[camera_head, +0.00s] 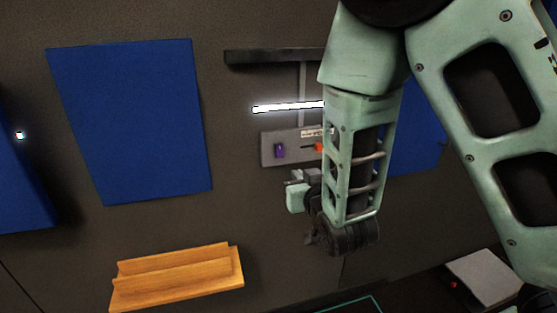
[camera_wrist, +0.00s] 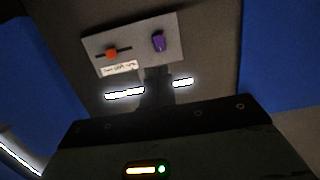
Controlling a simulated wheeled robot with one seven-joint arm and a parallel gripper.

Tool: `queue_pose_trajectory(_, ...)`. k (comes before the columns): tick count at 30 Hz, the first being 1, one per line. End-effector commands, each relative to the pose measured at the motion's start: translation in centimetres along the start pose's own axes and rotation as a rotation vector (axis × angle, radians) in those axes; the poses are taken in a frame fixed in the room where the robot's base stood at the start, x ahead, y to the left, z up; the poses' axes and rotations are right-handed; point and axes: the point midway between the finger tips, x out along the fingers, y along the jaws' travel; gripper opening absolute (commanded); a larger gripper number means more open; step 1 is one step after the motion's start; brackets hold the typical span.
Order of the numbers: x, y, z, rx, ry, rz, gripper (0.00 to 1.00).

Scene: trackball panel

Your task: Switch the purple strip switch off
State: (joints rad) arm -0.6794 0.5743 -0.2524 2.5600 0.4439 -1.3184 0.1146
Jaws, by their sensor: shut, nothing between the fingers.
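The purple switch (camera_head: 279,150) is a small upright piece on the grey panel (camera_head: 268,158) on the dark wall. It also shows in the wrist view (camera_wrist: 158,41), right of an orange slider (camera_wrist: 111,54) and a white label (camera_wrist: 119,69). My gripper (camera_head: 293,178) is just below the panel in the head view, with its fingers together and empty. In the wrist view its dark fingers (camera_wrist: 156,74) point toward the panel, and I cannot tell whether they touch it. The white light strip (camera_head: 283,107) above the panel is lit.
Blue boards (camera_head: 135,120) hang on the wall on both sides. A wooden shelf (camera_head: 178,280) sits lower left. A dark ledge (camera_head: 262,57) is above the strip. My arm hides the panel's right part in the head view. A grey box (camera_head: 484,278) is at lower right.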

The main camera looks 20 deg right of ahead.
Motion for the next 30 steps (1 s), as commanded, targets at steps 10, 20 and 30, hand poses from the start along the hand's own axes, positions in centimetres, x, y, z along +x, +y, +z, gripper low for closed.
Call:
queue_pose_trajectory(10, 3.1, 0.1, -0.1, 0.0, 0.0, 0.002, 0.0)
queue_pose_trajectory(20, 9.8, 0.0, -0.1, -0.001, -0.001, 0.0, 0.0)
queue_pose_trajectory(30, 13.7, 0.0, 0.0, 0.0, -0.001, 0.0, 0.0)
